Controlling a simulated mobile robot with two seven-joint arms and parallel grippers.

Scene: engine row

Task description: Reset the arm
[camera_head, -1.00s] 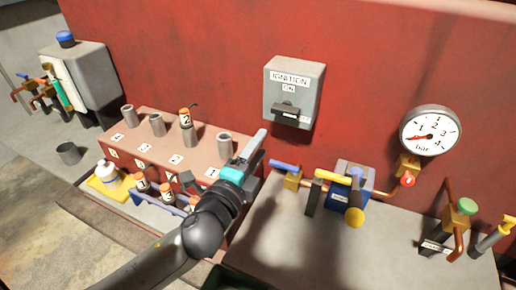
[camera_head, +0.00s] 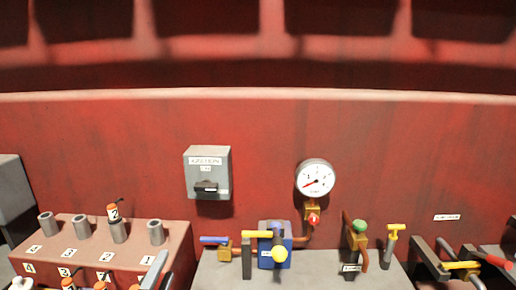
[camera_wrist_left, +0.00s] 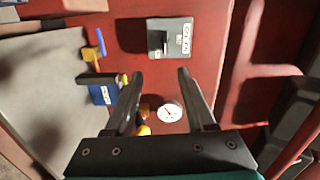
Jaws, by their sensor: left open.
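My left gripper (camera_head: 155,270) barely shows at the bottom edge of the head view, beside the red block's right end. Its two dark fingers (camera_wrist_left: 160,78) stand apart in the left wrist view, with nothing between their tips. The rest of the left arm is out of the head view. In the wrist view, the ignition box (camera_wrist_left: 170,38) and the pressure gauge (camera_wrist_left: 169,111) lie beyond the fingers. My right gripper is not in view.
The ignition box (camera_head: 208,172) and gauge (camera_head: 315,178) are on the red wall. A blue valve block (camera_head: 274,243) and green-knobbed valve (camera_head: 358,230) stand on the grey bench (camera_head: 222,270).

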